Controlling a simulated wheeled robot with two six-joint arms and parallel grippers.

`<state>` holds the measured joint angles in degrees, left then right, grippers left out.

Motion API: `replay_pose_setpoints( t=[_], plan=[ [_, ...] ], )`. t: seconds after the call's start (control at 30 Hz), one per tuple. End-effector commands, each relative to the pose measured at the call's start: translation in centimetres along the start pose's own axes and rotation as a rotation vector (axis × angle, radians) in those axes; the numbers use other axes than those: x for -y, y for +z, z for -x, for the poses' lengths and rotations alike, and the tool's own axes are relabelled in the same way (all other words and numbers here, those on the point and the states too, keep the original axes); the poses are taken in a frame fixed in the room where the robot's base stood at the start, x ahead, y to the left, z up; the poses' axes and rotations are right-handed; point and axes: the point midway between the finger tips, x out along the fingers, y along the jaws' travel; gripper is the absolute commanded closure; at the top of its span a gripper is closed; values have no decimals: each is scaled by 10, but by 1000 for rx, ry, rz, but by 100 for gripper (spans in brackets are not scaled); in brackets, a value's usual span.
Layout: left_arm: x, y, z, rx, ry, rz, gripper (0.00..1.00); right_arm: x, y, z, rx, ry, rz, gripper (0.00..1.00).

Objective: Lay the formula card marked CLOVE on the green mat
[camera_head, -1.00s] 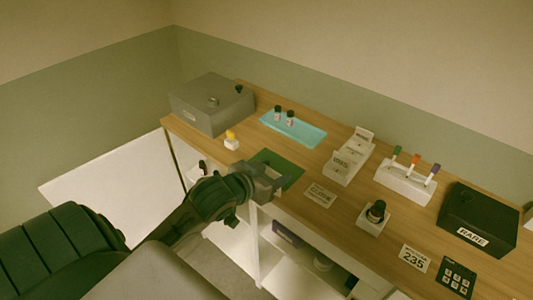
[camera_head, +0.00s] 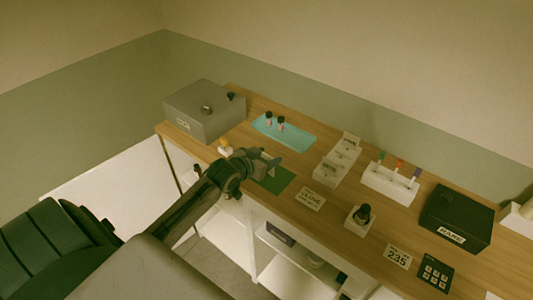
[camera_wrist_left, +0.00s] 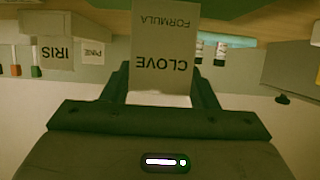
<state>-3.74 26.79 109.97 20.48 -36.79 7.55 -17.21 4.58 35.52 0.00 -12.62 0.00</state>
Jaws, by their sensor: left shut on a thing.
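My left gripper (camera_head: 274,163) is shut on a pale card that reads CLOVE FORMULA (camera_wrist_left: 165,45), upside down in the left wrist view. In the head view the gripper is at the green mat (camera_head: 278,182) and hides its far left part; whether the card touches the mat cannot be told. The held card is hard to make out in the head view. My right gripper is not in view.
A card whose print seems to read CLOVE (camera_head: 310,199) lies right of the mat. A stepped card rack (camera_head: 328,175) stands behind it. A turquoise tray (camera_head: 298,137) with two small bottles, a grey box (camera_head: 204,118) and a small white block with a yellow top (camera_head: 225,151) are near.

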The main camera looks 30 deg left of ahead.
Motion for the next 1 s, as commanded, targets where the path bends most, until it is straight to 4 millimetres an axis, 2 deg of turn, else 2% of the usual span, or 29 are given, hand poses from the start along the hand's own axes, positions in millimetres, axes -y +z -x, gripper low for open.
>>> replay_pose_setpoints(
  t=[0.3, 0.33, 0.43, 0.77, 0.87, 1.0],
  plan=[
    [0, 3, -1, 0, 0, -1, 68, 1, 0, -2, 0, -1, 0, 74],
    [0, 3, -1, 0, 0, -1, 43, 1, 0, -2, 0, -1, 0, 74],
    [0, 2, -1, 0, 0, -1, 25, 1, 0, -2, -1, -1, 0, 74],
    [0, -1, 0, -1, 0, -1, 25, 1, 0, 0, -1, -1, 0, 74],
    [1, 1, 9, 0, -1, -6, 25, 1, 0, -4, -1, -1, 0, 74],
    [0, 3, 33, 2, 1, -9, 25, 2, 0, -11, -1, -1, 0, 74]
  ],
)
